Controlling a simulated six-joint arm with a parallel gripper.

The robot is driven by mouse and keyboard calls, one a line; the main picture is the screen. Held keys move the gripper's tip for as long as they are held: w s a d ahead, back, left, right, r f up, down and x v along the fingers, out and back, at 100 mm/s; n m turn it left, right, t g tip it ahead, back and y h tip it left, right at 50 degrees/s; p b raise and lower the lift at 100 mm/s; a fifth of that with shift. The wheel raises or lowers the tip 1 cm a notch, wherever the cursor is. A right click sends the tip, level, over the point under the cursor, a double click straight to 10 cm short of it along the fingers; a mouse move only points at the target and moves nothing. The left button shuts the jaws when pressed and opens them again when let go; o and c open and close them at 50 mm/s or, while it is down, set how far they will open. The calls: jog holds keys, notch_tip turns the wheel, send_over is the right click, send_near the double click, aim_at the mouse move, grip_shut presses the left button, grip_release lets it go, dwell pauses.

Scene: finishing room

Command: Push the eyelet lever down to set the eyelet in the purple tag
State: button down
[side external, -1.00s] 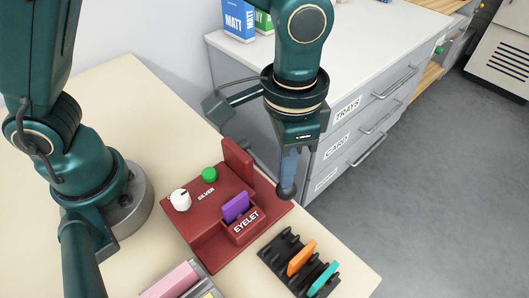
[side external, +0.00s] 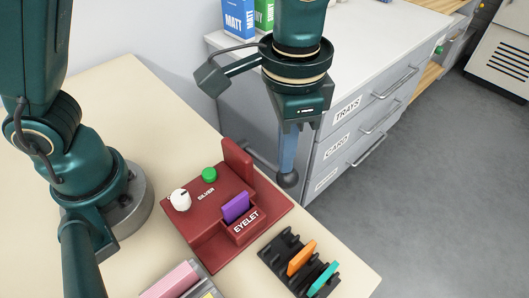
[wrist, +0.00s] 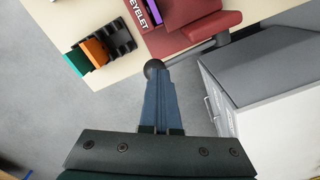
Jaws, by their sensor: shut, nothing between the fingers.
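The dark red eyelet press (side external: 205,228) stands on the cream bench with the purple tag (side external: 236,207) upright in its slot, behind the EYELET label. The tag also shows in the wrist view (wrist: 153,12). The lever is a grey rod (wrist: 190,53) ending in a dark ball knob (side external: 288,179), out past the press's right side. My gripper (side external: 287,165) is shut and empty, its blue fingers pointing down with the tips at the knob. In the wrist view the knob (wrist: 153,68) lies right at the fingertips. Whether they touch, and any eyelet in the tag, I cannot tell.
A white knob (side external: 180,199) and a green button (side external: 209,175) are on the press. A black rack (side external: 284,252) with orange and teal tags stands in front. A pink stack (side external: 172,281) is near the lower edge. A grey drawer cabinet (side external: 350,140) stands behind my gripper.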

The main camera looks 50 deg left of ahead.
jog(key=shift+a+r, duration=0.2)
jog(key=shift+r, duration=2.8)
jog(key=shift+r, duration=2)
jog(key=s+a+r+n+t, duration=0.2)
jog(key=a+r+n+t, duration=0.15)
jog(key=a, duration=0.65)
jog(key=s+a+f+n+t, duration=0.2)
jog(key=s+a+f, duration=0.2)
jog(key=f, duration=0.4)
jog(key=shift+s+a+f, duration=0.3)
jog(key=shift+a, duration=0.3)
